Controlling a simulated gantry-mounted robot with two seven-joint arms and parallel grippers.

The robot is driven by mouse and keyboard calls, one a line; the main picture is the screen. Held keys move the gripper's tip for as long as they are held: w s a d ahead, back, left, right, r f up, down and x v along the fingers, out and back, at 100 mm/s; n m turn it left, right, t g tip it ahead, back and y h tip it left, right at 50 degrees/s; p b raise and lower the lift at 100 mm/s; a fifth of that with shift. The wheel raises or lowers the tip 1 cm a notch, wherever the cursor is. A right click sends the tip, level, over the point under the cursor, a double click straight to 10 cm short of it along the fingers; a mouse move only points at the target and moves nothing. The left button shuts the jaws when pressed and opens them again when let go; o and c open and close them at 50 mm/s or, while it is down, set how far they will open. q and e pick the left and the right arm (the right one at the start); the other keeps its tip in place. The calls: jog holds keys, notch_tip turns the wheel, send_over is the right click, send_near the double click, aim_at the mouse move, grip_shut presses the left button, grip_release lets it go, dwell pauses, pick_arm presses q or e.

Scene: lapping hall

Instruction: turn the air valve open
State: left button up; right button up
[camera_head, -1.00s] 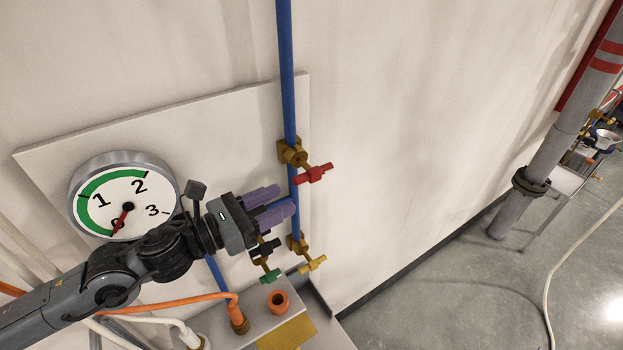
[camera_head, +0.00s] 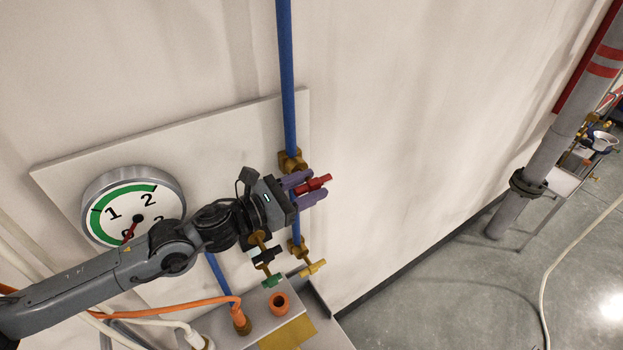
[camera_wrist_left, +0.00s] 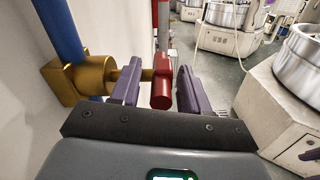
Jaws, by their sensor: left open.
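The air valve is a brass body (camera_head: 291,160) on a blue vertical pipe (camera_head: 286,80), with a red handle (camera_head: 314,185). My left gripper (camera_head: 309,188) has its purple fingers on either side of the red handle. In the left wrist view the red handle (camera_wrist_left: 162,88) stands between the two open fingers (camera_wrist_left: 158,92), with a gap to the right finger; whether the left finger touches it I cannot tell. The brass body (camera_wrist_left: 66,82) is at the left of that view. The gauge (camera_head: 133,207) has its red needle near the low end. My right gripper is not in view.
Below are smaller valves with yellow (camera_head: 313,268), green (camera_head: 272,281) and black handles. An orange hose (camera_head: 175,302) and an orange socket (camera_head: 279,301) sit by the lower ledge. The wall right of the valve is clear. A grey pipe (camera_head: 545,165) stands far right.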

pick_arm(q)
jog(key=shift+w+d, duration=0.25)
jog(key=shift+d, duration=0.1)
grip_shut()
jog(key=t+h+b, duration=0.1)
jog(key=b, duration=0.7)
jog(key=f+t+h+b, duration=0.1)
jog(key=h+b, duration=0.1)
jog(key=b, duration=0.6)
jog(key=shift+d+b, duration=0.1)
jog(key=shift+b, duration=0.3)
jog(key=shift+r+t+b, duration=0.2)
jog(key=shift+t+b, duration=0.1)
jog(key=shift+r, duration=0.2)
grip_release()
